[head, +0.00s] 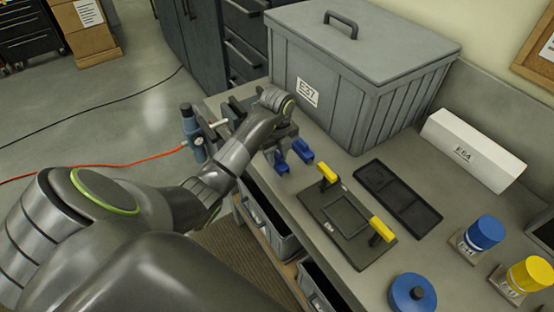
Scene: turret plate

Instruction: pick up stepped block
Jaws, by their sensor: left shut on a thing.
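My left gripper (291,157) reaches over the near side of the bench, with its two blue fingertips pointing down. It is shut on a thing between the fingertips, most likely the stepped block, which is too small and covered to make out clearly. I cannot tell whether that thing touches the bench. My right gripper is not in view.
A dark plate with yellow-handled clamps (345,213) lies right of the gripper, with an empty black tray (398,196) beyond it. A large grey lidded bin (360,75) stands behind. Blue (485,233) and yellow (533,275) capped items and a blue round item (412,294) stand right.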

